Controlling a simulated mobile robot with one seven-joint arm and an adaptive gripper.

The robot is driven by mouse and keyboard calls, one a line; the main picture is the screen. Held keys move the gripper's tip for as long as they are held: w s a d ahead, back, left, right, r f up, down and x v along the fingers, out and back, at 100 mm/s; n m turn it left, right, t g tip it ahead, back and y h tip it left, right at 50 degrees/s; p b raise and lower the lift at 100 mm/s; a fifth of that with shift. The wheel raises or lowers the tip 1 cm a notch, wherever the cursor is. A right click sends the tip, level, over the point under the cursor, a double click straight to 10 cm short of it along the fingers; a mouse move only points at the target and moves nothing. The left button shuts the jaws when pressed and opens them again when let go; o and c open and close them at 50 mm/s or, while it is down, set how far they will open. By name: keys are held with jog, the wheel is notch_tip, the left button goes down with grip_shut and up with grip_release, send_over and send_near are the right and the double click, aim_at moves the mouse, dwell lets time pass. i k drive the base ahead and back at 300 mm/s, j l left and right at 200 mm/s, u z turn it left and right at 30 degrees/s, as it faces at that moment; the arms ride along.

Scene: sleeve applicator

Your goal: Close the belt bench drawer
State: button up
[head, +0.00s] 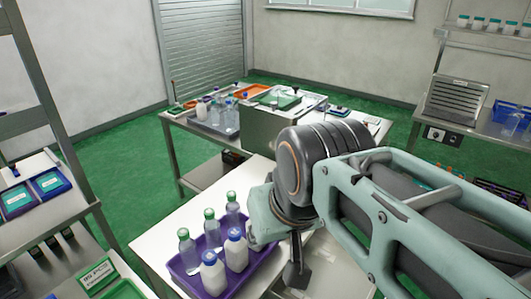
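No drawer can be picked out with certainty. A white-topped bench (367,124) stands in the middle distance. A grey box-like front (243,130) shows at its near side, partly behind my arm; I cannot tell whether it is a drawer. A nearer white-topped table (160,240) stands in front, its right part hidden by my arm. My arm reaches in from the right over this table. The dark part at its end, apparently my gripper (296,272), points down beside the purple tray. Its fingers are not clear, and I cannot tell whether it is open.
A purple tray (184,283) with several capped bottles stands on the near table, left of my gripper. A shelf rack (75,200) is at the left. Another bench (465,128) with a grey louvred unit is at the right. Green floor (120,180) lies open between left rack and benches.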

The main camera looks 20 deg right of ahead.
aim_at(343, 278)
jog(key=k+l+z, duration=0.1)
jog(key=l, duration=0.35)
jog(key=k+l+z, duration=0.15)
jog(key=l, duration=0.3)
jog(key=l+z, duration=0.1)
jog(key=l, duration=0.35)
